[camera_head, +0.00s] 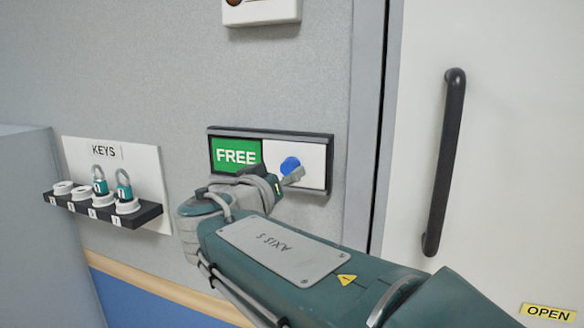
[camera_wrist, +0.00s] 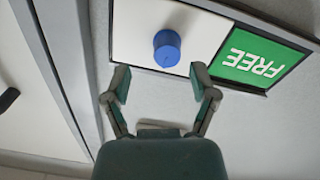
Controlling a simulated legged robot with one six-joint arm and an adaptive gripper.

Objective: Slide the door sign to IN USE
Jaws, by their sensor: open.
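The door sign (camera_head: 236,155) is a dark-framed panel on the grey wall, left of the door. Its left half is green and reads FREE; its right half is a white plate (camera_head: 312,163) with a blue knob (camera_head: 290,165). The wrist view shows the sign turned over, with the green FREE part (camera_wrist: 262,58) at right and the blue knob (camera_wrist: 167,48) on the white plate. My gripper (camera_wrist: 160,82) is open, its fingers apart just short of the knob, with the knob in line with the gap. No IN USE lettering shows.
The door (camera_head: 510,130) with its black bar handle (camera_head: 445,160) stands right of the sign; a yellow OPEN label (camera_head: 547,312) is low on it. A KEYS rack (camera_head: 110,205) with padlocks hangs at left. A white box (camera_head: 262,10) is above the sign.

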